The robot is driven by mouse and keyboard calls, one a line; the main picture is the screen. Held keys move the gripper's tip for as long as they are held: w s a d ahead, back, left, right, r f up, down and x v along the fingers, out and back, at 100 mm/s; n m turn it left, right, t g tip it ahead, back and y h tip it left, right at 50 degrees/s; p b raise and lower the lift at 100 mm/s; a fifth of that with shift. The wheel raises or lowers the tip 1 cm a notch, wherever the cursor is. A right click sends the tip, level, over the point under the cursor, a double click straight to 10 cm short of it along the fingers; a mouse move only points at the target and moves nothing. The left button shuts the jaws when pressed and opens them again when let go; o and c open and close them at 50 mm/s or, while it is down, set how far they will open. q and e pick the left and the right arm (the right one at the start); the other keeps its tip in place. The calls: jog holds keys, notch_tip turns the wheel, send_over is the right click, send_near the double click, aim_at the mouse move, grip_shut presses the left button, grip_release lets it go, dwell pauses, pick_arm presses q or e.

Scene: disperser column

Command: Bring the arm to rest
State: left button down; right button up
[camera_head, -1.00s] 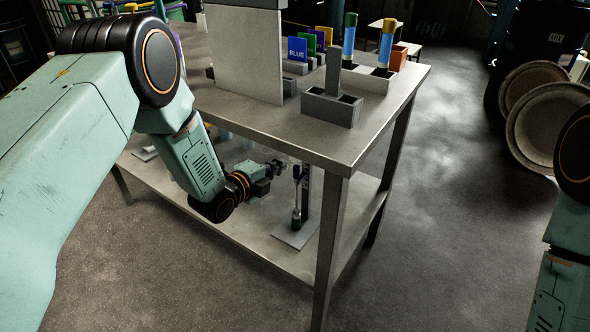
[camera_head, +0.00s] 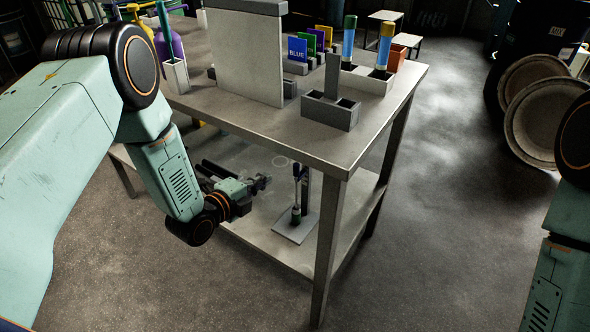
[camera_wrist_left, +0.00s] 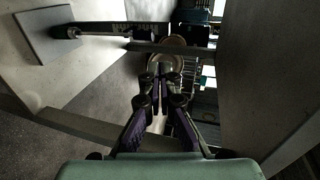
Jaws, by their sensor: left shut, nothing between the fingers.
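My left arm comes in from the left in the head view. Its gripper (camera_head: 262,183) is by the lower shelf of the metal table, below the tabletop. The fingers are shut and empty; the left wrist view shows the gripper (camera_wrist_left: 163,83) with its tips together. To the right of the gripper, a dark upright stand (camera_head: 304,192) on a flat plate holds a tool with a green end (camera_head: 296,212). A gap shows between the gripper and the tool. The stand also lies across the upper left of the wrist view (camera_wrist_left: 118,29). My right gripper is not in view.
The tabletop (camera_head: 240,120) is above the gripper, and a table leg (camera_head: 328,245) stands to the right. The lower shelf (camera_head: 265,238) has bare room in front. Grey holders (camera_head: 330,110), coloured cards and two tubes stand on top.

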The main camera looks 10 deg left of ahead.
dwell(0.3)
pick_arm(q)
jog(key=s+a+f+n+g+y, duration=0.1)
jog(key=s+f+n+g+y, duration=0.2)
jog(key=s+f+n+g, duration=0.75)
jog(key=s+n+g+y, duration=0.1)
jog(key=s+n, duration=0.5)
jog(key=s, duration=0.9)
jog(key=s+f+n+g+y, duration=0.1)
jog(key=s+n, duration=0.5)
jog(key=s, duration=0.9)
jog(key=shift+f+g, duration=0.3)
jog(key=shift+g, duration=0.45)
jog(key=shift+w, duration=0.1)
